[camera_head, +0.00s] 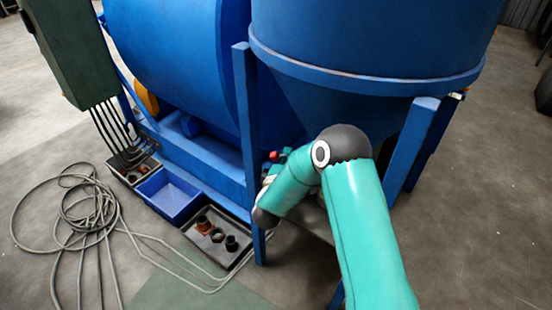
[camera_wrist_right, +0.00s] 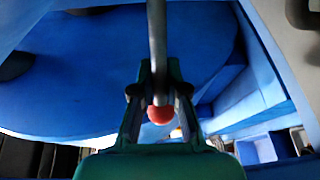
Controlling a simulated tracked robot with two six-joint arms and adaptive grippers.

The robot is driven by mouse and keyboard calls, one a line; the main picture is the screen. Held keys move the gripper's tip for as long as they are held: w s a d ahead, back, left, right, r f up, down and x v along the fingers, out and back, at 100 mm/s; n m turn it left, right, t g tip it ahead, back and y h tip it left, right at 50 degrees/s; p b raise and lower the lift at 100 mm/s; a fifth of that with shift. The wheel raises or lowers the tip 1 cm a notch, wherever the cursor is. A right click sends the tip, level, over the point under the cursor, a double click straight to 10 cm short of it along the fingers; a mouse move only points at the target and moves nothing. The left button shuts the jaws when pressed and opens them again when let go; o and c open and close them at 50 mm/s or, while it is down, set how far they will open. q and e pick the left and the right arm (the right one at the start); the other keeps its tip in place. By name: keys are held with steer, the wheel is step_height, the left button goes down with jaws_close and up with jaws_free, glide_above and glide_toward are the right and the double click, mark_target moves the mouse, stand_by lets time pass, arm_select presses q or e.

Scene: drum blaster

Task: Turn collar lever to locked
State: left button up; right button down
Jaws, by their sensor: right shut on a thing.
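The collar lever is a grey metal rod (camera_wrist_right: 157,45) with a red ball knob (camera_wrist_right: 161,114) at its end. In the right wrist view the rod comes down from the top edge between the two fingers. My right gripper (camera_wrist_right: 160,88) is shut on the lever just above the knob. In the head view a small red spot (camera_head: 273,155) shows beside the blue post, partly hidden by my right arm, which covers most of the gripper there. The collar itself is not clear in either view. My left gripper is not in view.
The blue drum (camera_head: 175,50) and blue hopper (camera_head: 370,35) stand close around my arm. Blue posts (camera_head: 246,130) rise near my wrist. A blue bin (camera_head: 170,195) and a black tray (camera_head: 218,258) with rings sit on the floor. Loose cable (camera_head: 70,215) lies left.

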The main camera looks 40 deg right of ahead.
steer(key=shift+d+f, duration=0.1)
steer(key=shift+d, duration=0.05)
steer(key=c, duration=1.2)
jaws_free()
steer(key=shift+w, duration=0.1)
steer(key=v, duration=1.2)
steer(key=shift+f, duration=0.1)
